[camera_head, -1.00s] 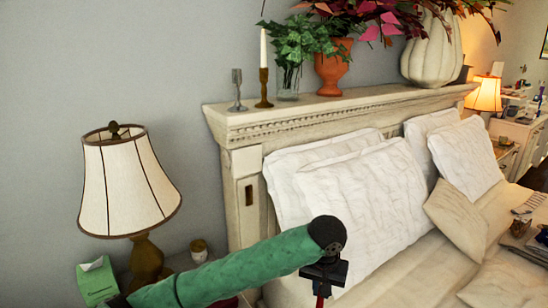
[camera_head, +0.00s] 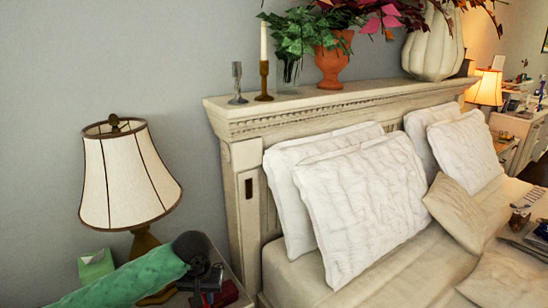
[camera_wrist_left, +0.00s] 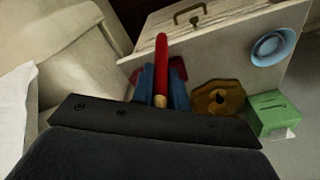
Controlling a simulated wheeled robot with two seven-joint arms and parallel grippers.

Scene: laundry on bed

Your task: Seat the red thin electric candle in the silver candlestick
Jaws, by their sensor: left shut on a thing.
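The red thin candle (camera_wrist_left: 162,58) is held between the blue fingers of my left gripper (camera_wrist_left: 163,88) in the left wrist view, its pale yellowish end toward the gripper body. In the head view my left gripper (camera_head: 207,288) is low at the bottom, over the nightstand and right of the lamp; the candle is hard to make out there. The silver candlestick (camera_head: 237,84) stands upright and empty on the headboard ledge, well above and apart from the gripper. My right gripper is not in view.
A brass candlestick (camera_head: 264,80) with a white candle stands close right of the silver one, then a glass vase (camera_head: 288,76) and an orange pot (camera_head: 332,65). The lamp (camera_head: 128,180) and green tissue box (camera_head: 95,267) are left of my gripper. A dark red object (camera_head: 228,292) lies beside it.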

